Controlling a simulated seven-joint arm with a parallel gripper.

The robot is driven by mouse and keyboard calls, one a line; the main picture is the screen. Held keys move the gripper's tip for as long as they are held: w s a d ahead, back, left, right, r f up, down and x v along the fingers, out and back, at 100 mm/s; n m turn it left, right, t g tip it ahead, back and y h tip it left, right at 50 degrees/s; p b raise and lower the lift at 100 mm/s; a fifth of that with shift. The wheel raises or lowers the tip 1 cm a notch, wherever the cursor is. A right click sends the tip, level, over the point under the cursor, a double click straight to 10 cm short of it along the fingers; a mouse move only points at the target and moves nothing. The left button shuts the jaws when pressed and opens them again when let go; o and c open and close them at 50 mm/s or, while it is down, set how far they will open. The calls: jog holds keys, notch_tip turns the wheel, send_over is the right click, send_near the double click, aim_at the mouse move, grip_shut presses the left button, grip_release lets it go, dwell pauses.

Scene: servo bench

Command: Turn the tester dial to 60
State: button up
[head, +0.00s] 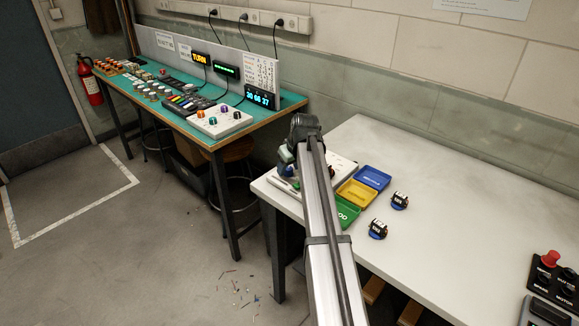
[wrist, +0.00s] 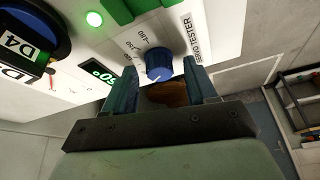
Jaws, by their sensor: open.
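The tester dial is a blue knob (wrist: 158,66) with a white mark, on the white servo tester (wrist: 172,14). In the wrist view, the mark points toward the gripper. Scale numbers are printed around it, partly readable. My gripper (wrist: 160,74) is open, with its two teal fingers apart and the dial between or just beyond their tips; I cannot tell whether either touches it. A small green-digit display (wrist: 97,82) beside the dial is partly cut by a finger and not fully readable. In the head view, my arm hides most of the tester (head: 344,163).
A green light (wrist: 94,18) glows on the tester near a servo (wrist: 30,38) labelled D4. Blue (head: 371,178), yellow (head: 356,194) and green (head: 347,214) trays and two small servos (head: 399,200) share the white table. A control box (head: 553,283) sits right; the table's middle is clear.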

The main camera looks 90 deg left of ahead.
jog(key=shift+r, duration=0.1)
jog(key=v, duration=1.3)
jog(key=shift+r, duration=0.3)
jog(key=shift+w+d, duration=0.1)
